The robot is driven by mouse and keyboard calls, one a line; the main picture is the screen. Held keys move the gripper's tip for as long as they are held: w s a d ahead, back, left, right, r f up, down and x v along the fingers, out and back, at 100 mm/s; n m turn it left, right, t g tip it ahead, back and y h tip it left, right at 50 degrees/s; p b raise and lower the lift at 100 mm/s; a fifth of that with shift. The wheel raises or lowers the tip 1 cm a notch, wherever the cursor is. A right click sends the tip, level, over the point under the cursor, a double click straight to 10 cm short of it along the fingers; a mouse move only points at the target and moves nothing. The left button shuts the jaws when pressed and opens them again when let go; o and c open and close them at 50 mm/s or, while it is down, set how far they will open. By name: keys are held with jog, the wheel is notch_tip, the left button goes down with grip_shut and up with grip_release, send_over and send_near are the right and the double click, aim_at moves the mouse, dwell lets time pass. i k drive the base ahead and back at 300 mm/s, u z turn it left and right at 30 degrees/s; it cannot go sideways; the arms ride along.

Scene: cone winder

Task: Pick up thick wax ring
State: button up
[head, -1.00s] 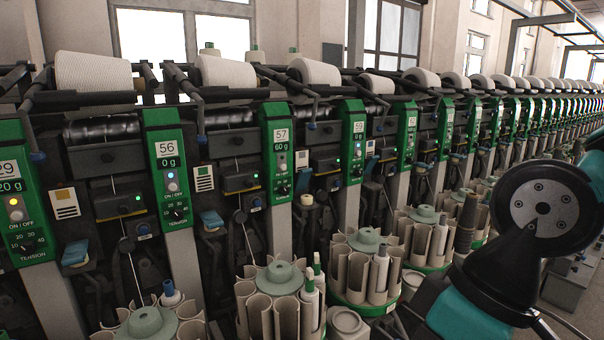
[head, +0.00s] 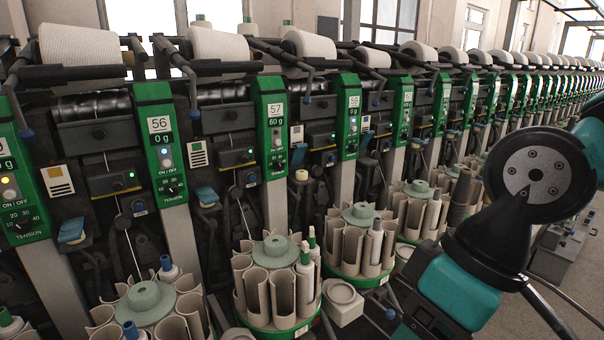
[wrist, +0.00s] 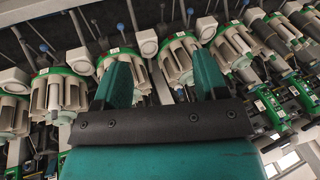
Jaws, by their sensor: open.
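A small cream ring (head: 301,175), which looks like a wax ring, sits on the machine between the units marked 57 and 59 in the head view. From this distance I cannot tell how thick it is. In the wrist view my gripper (wrist: 162,72) is open, with its two teal fingers apart and nothing visibly held between them. The machine's round magazines lie beyond the fingers. I cannot make out the ring in the wrist view. My fingertips are outside the head view.
Round magazines with upright tubes (head: 274,252) stand along the front of the winder. A pale box with a round top (head: 341,297) sits between two of them. Green control panels (head: 272,128) and dark bars jut out above. Open floor (head: 575,290) shows at the right.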

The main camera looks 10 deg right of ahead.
aim_at(301, 175)
jog(key=z, duration=0.55)
jog(key=k, duration=0.6)
jog(key=z, duration=0.7)
jog(key=i, duration=1.2)
jog(key=u, duration=1.3)
jog(key=i, duration=0.5)
jog(key=u, duration=0.5)
